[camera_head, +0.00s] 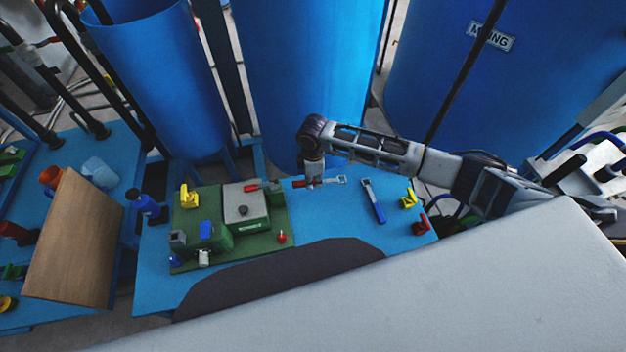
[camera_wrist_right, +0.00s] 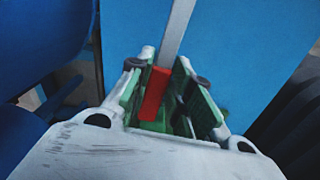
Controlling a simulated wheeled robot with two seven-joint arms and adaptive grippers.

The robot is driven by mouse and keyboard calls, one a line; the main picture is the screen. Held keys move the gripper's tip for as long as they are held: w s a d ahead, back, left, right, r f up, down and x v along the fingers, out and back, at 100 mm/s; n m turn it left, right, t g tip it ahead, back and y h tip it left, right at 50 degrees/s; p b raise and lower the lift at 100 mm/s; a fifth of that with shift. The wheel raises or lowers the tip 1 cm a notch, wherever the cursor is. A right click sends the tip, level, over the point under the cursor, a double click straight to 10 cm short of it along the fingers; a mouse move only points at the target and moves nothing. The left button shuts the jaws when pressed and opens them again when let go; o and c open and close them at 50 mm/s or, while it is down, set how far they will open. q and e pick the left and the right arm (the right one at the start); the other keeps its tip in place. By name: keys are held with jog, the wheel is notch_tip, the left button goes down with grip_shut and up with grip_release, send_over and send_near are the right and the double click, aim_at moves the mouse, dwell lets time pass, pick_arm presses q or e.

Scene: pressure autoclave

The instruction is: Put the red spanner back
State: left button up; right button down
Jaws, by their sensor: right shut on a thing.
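The red spanner has a red handle and a silver shaft and head (camera_head: 334,181). My right gripper (camera_head: 312,178) is over the blue table, right of the green base with the machine. It is shut on the red spanner's handle, and the silver head points right. In the right wrist view the red handle (camera_wrist_right: 153,97) lies between the green finger pads of the gripper (camera_wrist_right: 164,68), and the silver shaft (camera_wrist_right: 177,32) runs away to the top edge. I cannot tell whether the spanner touches the table. My left gripper is not in view.
A blue-handled spanner (camera_head: 373,202) lies to the right on the blue table (camera_head: 335,220). Yellow (camera_head: 409,199) and red (camera_head: 420,225) pieces are near its right edge. A grey and green machine (camera_head: 245,204) stands left. Large blue tanks (camera_head: 305,75) rise behind. Open table lies in front of the gripper.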

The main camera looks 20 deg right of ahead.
aim_at(313, 195)
jog(key=shift+w+n, duration=0.1)
jog(key=shift+n, duration=0.6)
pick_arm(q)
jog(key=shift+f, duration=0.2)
pick_arm(e)
jog(key=shift+f, duration=0.1)
jog(key=shift+f+b, duration=0.7)
jog(key=shift+b, duration=0.25)
jog(key=shift+f+b, duration=0.7)
jog(key=shift+b, duration=0.2)
jog(key=shift+f+b, duration=0.7)
jog(key=shift+b, duration=0.15)
jog(key=shift+f+b, duration=0.75)
jog(key=shift+b, duration=0.1)
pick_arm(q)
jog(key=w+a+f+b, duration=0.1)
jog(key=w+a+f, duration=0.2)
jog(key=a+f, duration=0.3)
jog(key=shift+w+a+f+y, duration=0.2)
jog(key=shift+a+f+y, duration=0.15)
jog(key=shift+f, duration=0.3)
pick_arm(e)
jog(key=shift+f, duration=0.4)
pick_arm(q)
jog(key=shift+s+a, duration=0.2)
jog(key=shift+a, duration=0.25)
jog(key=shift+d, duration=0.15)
pick_arm(e)
jog(key=shift+f, duration=0.25)
